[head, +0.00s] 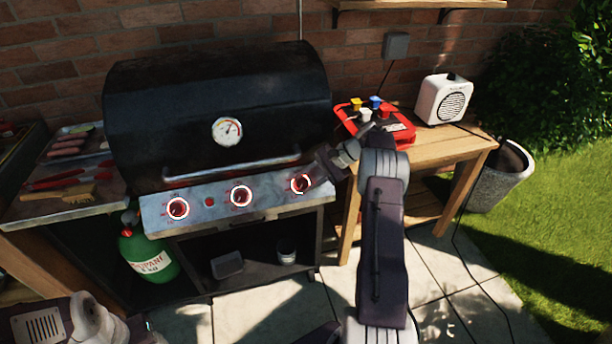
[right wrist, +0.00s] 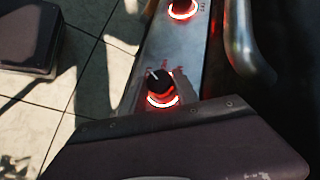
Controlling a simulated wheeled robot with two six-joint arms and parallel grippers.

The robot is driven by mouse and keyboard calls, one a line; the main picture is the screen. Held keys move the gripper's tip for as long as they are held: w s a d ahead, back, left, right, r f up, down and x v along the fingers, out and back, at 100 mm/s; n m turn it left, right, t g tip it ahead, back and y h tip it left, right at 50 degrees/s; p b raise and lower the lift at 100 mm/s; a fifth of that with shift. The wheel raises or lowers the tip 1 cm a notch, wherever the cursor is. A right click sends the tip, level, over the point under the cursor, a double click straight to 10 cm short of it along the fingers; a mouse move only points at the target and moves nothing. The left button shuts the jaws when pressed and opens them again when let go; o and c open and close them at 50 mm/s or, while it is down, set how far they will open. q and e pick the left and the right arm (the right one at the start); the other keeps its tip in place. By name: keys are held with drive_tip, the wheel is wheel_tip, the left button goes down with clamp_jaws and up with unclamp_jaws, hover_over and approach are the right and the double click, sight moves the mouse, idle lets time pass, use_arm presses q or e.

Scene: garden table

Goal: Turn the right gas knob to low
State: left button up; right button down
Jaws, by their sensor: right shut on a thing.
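The grill's control panel (head: 270,195) carries three knobs with red-lit rings. The right gas knob (head: 300,183) is at the panel's right end; it also shows in the right wrist view (right wrist: 158,84), black with a white pointer line and a glowing red ring. My right gripper (head: 316,174) reaches in from the right and is shut on this knob. The fingertips are hard to make out, and its dark body hides the lower part of the right wrist view. The middle knob (head: 241,195) and left knob (head: 178,208) stand apart from it. My left gripper is out of view.
The black grill lid (head: 180,95) is down, its handle (head: 235,170) just above the knobs. A side table (head: 440,150) holds a red tray (head: 400,134) and a white speaker (head: 443,100). A green propane bottle (head: 150,255) stands below left.

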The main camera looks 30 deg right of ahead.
drive_tip(key=shift+f, duration=0.1)
idle(0.4)
drive_tip(key=c, duration=0.9)
unclamp_jaws()
drive_tip(key=shift+c, duration=0.2)
drive_tip(key=p+v, duration=0.1)
drive_tip(key=v, duration=0.8)
drive_tip(key=shift+p, duration=0.3)
drive_tip(key=shift+w, duration=0.1)
